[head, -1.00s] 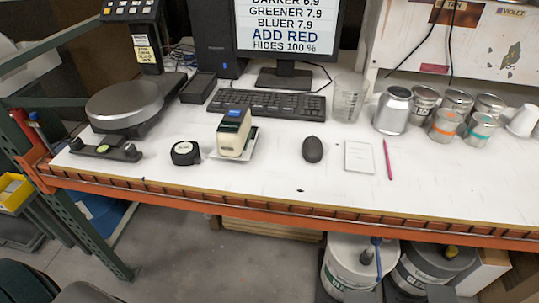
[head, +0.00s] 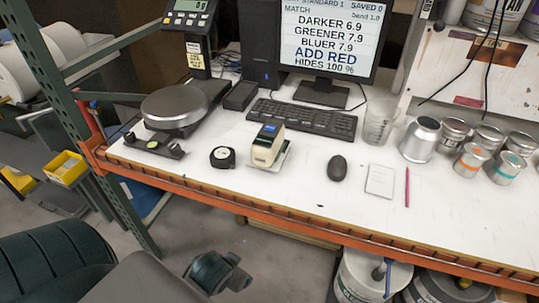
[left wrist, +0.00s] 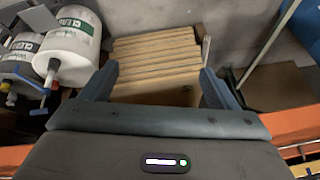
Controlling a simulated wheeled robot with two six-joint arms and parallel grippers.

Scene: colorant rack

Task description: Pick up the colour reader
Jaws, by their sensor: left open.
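The colour reader (head: 267,146) is a small beige and dark device with a blue screen on top. It stands upright on a white plate (head: 284,159) on the white bench, between a round black tape measure and a black mouse. My left gripper (head: 228,274) is at the bottom of the head view, in front of the bench and below its edge, well apart from the reader. In the left wrist view the left gripper (left wrist: 157,82) is open and empty, its two fingers wide apart; the reader is not in that view. My right gripper is not in view.
The orange bench edge (head: 230,200) lies between my left gripper and the reader. The tape measure (head: 222,157), mouse (head: 337,168), keyboard (head: 303,119) and scale (head: 174,108) surround the reader. Below the bench are a slatted wooden pallet (left wrist: 157,62) and white buckets (left wrist: 73,38).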

